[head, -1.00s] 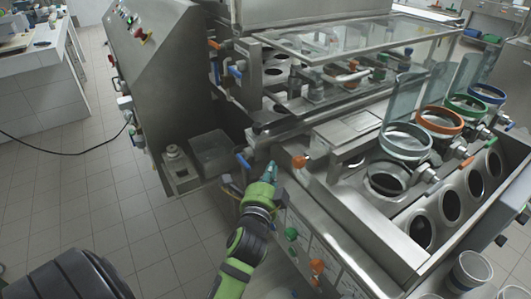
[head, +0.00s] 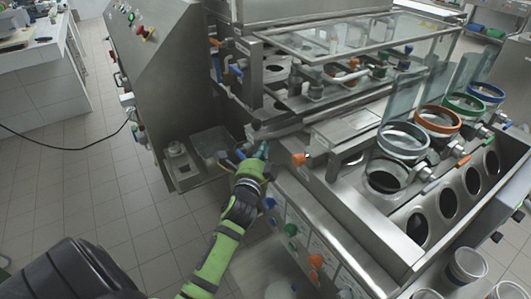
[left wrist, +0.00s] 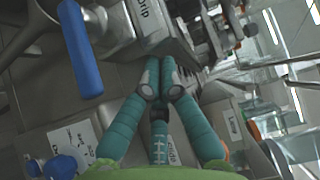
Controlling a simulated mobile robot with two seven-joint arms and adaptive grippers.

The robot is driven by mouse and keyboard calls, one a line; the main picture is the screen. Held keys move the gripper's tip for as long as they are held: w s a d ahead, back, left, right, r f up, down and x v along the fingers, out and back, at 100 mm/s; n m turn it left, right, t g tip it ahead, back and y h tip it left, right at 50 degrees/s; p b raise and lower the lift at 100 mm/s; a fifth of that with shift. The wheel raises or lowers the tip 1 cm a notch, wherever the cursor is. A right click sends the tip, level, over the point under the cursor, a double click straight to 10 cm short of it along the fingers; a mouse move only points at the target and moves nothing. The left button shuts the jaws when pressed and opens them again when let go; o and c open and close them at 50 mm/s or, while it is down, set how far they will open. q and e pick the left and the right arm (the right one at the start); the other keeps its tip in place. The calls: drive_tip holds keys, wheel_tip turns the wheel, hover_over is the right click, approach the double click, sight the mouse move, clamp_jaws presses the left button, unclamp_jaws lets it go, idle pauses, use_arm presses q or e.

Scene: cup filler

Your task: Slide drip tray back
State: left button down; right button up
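A metal part labelled "Drip" shows at the top of the left wrist view, and I take it for the drip tray (left wrist: 120,22). A thick blue handle (left wrist: 78,48) is to its left. In the head view the likely tray front is the metal strip (head: 285,128) at the filler's near left corner. My left gripper (head: 263,150) is just in front of this corner. Its teal fingers (left wrist: 160,78) come together at the tips, with nothing seen between them. The tips are close to the labelled metal; I cannot tell whether they touch. My right gripper is not in view.
An orange knob (head: 300,159) is right of my gripper. A grey control cabinet (head: 160,80) stands on the left. The tiled floor (head: 100,205) at the left is open.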

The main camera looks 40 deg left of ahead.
use_arm(q)
drive_tip(key=w+a, duration=0.3)
drive_tip(key=a, duration=0.6)
drive_tip(key=shift+w+a+r, duration=0.2)
drive_tip(key=shift+w+a, duration=0.1)
drive_tip(key=shift+w, duration=0.1)
